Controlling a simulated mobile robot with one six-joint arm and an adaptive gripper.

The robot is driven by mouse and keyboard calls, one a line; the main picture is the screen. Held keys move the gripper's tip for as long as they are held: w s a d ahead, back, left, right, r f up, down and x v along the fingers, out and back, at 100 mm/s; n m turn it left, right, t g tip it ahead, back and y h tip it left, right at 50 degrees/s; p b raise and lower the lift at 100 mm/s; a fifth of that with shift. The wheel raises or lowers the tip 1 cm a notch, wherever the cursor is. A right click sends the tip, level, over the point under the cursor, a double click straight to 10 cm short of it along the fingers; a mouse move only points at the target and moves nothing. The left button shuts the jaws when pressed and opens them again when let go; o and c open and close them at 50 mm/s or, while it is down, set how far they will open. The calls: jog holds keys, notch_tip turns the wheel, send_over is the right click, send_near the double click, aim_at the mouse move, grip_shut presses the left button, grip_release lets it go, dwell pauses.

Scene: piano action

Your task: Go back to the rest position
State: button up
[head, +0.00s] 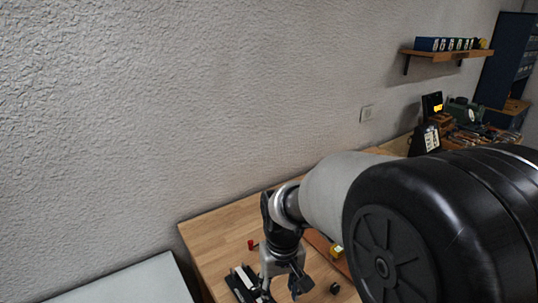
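My gripper (283,285) hangs fingers down over the near part of the wooden table (215,232). Its two fingers are spread apart and nothing shows between them. A black and white piece (243,284), perhaps part of the piano action, lies on the table just left of the gripper. The gripper's left finger overlaps it in the picture; I cannot tell whether they touch. My arm covers much of the table to the right.
A small red piece (251,244), a yellow object (336,250) and a small dark round object (334,288) are on the table. A wall shelf (447,55) holds boxes. A pale surface (130,285) is at lower left. Tools crowd the far right.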

jog(key=s+d+r+m+t, duration=0.1)
jog(key=s+d+r+t, duration=0.1)
jog(key=s+d+r, duration=0.3)
jog(key=s+d+r+m+t, duration=0.1)
jog(key=s+d+r, duration=0.5)
jog(key=s, duration=0.8)
notch_tip(320, 180, up, 2)
jog(key=shift+d+m+t, duration=0.25)
jog(key=shift+m+t, duration=0.15)
jog(key=shift+t, duration=0.2)
